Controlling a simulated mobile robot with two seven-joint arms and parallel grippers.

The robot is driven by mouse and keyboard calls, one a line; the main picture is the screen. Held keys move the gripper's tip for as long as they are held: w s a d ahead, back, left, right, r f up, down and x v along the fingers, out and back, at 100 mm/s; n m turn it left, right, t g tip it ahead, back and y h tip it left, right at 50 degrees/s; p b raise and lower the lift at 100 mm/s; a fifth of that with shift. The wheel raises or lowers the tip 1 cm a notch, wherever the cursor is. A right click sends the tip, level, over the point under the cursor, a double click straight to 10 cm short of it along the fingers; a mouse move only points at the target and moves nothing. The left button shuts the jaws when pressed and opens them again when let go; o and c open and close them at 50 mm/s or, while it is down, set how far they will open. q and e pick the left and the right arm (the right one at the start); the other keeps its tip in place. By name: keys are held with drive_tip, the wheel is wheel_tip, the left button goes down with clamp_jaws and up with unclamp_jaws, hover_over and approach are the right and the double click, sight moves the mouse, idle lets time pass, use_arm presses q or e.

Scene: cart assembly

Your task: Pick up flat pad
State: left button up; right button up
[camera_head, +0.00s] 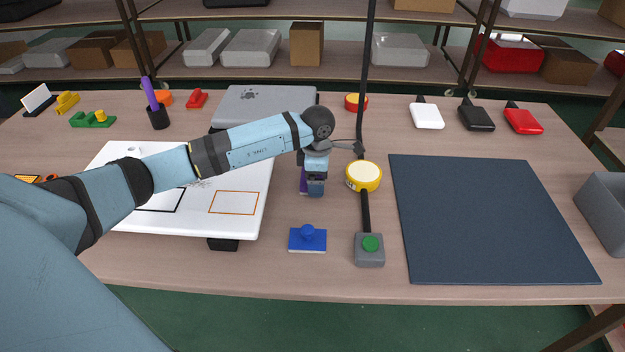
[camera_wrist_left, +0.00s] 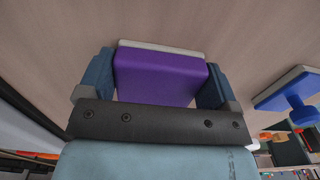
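A purple flat pad (camera_wrist_left: 158,77) with a pale grey far edge lies between the two blue fingers of my left gripper (camera_wrist_left: 157,82) in the left wrist view. The fingers stand wide, one along each side of the pad, very close to it or touching. I cannot tell whether they press on it. In the head view my left gripper (camera_head: 314,188) points down at the table, and a strip of the purple pad (camera_head: 303,181) shows at its left. The rest of the pad is hidden by the gripper. My right gripper is not in view.
A blue block with a knob (camera_head: 307,240) lies in front of my left gripper. To the right are a round yellow-rimmed object (camera_head: 363,175), a grey box with a green button (camera_head: 370,250) and a dark mat (camera_head: 490,220). A white board (camera_head: 240,222) lies left.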

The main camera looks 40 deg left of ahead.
use_arm(q)
drive_tip(key=shift+r, duration=0.1)
drive_tip(key=shift+c, duration=0.3)
wheel_tip(320, 180, up, 20)
drive_tip(key=p, duration=0.1)
idle(0.3)
drive_tip(key=o, duration=0.3)
drive_tip(key=shift+c, duration=0.9)
